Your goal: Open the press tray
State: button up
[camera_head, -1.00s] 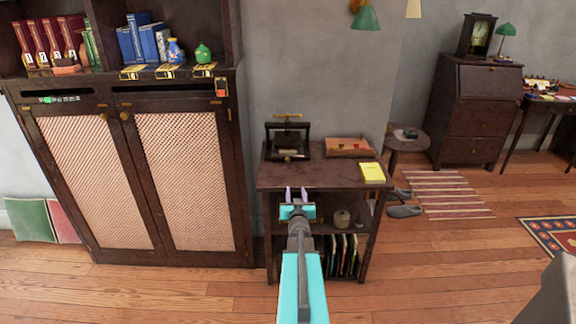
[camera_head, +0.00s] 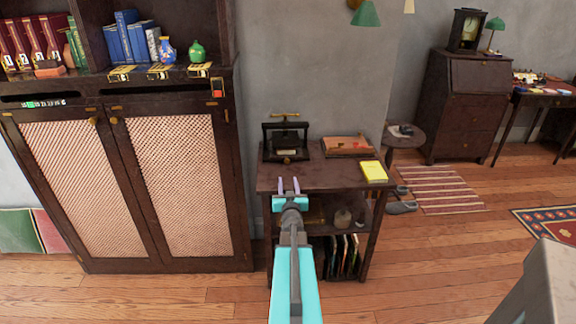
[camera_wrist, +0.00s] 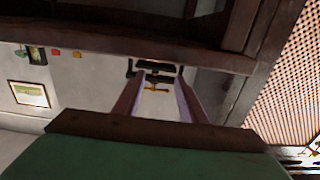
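The press (camera_head: 286,139) is a black frame with a brass handle bar on top. It stands at the back left of a small dark wooden table (camera_head: 322,178). A small brass knob (camera_head: 287,160) shows low on its front; I cannot make out the tray's outline. My gripper (camera_head: 288,184) is open and empty, at the table's front edge, in front of the press and apart from it. In the wrist view the press (camera_wrist: 155,71) appears upside down and small between my two pale fingers (camera_wrist: 160,80).
On the table, a reddish-brown box (camera_head: 347,146) stands right of the press and a yellow book (camera_head: 374,171) lies at the right front. A cabinet with lattice doors (camera_head: 180,190) stands close on the left. Open floor (camera_head: 430,250) lies to the right.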

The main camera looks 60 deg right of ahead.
aim_at(287, 161)
jog(key=shift+s+d, duration=0.1)
jog(key=shift+d, duration=0.1)
jog(key=shift+x, duration=0.9)
jog(key=shift+p+x, duration=1.6)
jog(key=shift+x, duration=4.35)
jog(key=shift+s, duration=0.15)
